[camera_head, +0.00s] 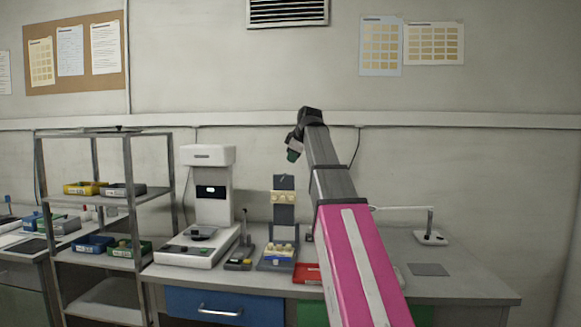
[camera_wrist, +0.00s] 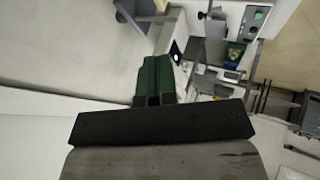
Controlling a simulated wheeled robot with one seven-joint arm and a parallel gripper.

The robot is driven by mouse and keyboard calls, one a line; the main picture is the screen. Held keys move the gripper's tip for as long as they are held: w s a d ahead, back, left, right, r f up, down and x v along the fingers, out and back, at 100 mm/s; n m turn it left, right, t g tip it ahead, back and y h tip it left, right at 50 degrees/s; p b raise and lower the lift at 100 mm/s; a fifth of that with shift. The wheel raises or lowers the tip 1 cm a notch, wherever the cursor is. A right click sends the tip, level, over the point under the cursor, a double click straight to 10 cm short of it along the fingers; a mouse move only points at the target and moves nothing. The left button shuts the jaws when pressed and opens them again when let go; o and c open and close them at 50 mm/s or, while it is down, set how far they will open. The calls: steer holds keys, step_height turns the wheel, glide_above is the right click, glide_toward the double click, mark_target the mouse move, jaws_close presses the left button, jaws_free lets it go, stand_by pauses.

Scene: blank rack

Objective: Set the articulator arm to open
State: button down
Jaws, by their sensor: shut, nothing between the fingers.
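The articulator (camera_head: 283,232) stands on the bench, left of my arm in the head view. It is blue-grey, with cream teeth on its raised upper part and more teeth on its base. Its upper part looks upright. My gripper (camera_head: 292,156) is above the articulator, apart from it, with dark green fingers pointing down. In the wrist view the green fingers (camera_wrist: 155,62) are together and empty. A blue-grey piece with a cream part at the top of the wrist view may be the articulator, but it is cut off.
A white machine (camera_head: 213,190) stands left of the articulator, with a small dark device (camera_head: 239,257) between them. A red box (camera_head: 307,273) lies to its right, partly behind my arm. A metal rack (camera_head: 128,187) with bins is farther left. A lamp (camera_head: 430,235) stands on the right.

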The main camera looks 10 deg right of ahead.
mark_target(285, 177)
steer(key=w+f, duration=0.2)
steer(key=w, duration=0.1)
steer(key=w+f, duration=0.5)
steer(key=w, duration=0.1)
steer(key=shift+a+f, duration=0.25)
steer(key=shift+a, duration=0.15)
steer(key=shift+f, duration=0.1)
steer(key=shift+w+d, duration=0.25)
steer(key=shift+w, duration=0.35)
